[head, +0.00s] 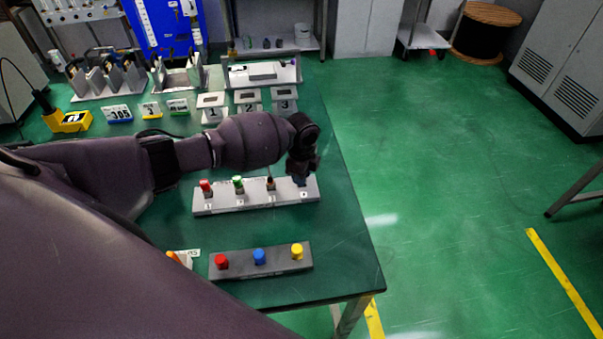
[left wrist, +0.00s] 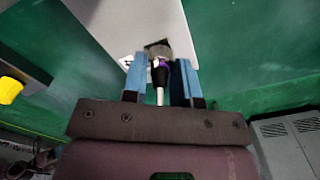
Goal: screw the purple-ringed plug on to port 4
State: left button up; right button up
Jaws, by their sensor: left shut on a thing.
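The light grey port strip (head: 225,205) lies on the green table. A red plug (head: 206,186), a green plug (head: 238,183) and a dark plug (head: 271,184) stand on its first three ports. My left gripper (head: 301,180) points down over the right end, at the label 4, and hides port 4 there. In the left wrist view its blue fingers (left wrist: 161,84) are shut on the purple-ringed plug (left wrist: 159,74), which has a dark body and a pale tail. The plug's front end meets the grey port fitting (left wrist: 158,48); I cannot tell whether its thread is engaged.
A black block (head: 240,265) with red, blue and yellow caps lies in front of the strip. Numbered stands (head: 248,100) and grey racks (head: 105,78) stand behind. The table's right edge is close to the strip.

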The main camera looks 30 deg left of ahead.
pick_arm(q)
jog(key=m, duration=0.2)
jog(key=shift+m, duration=0.4)
jog(key=m, duration=0.2)
jog(key=shift+m, duration=0.4)
jog(key=shift+m+b, duration=0.4)
jog(key=shift+m, duration=0.4)
jog(key=m, duration=0.2)
jog(key=shift+m+b, duration=0.35)
jog(key=shift+m, duration=0.95)
jog(key=shift+m+b, duration=0.55)
jog(key=shift+m, duration=1.15)
pick_arm(e)
jog(key=shift+w+a+f, duration=0.1)
jog(key=shift+w+f, duration=0.05)
jog(key=shift+f, duration=0.6)
jog(key=shift+w+f, duration=0.1)
jog(key=shift+f, duration=0.6)
jog(key=shift+s+f, duration=0.15)
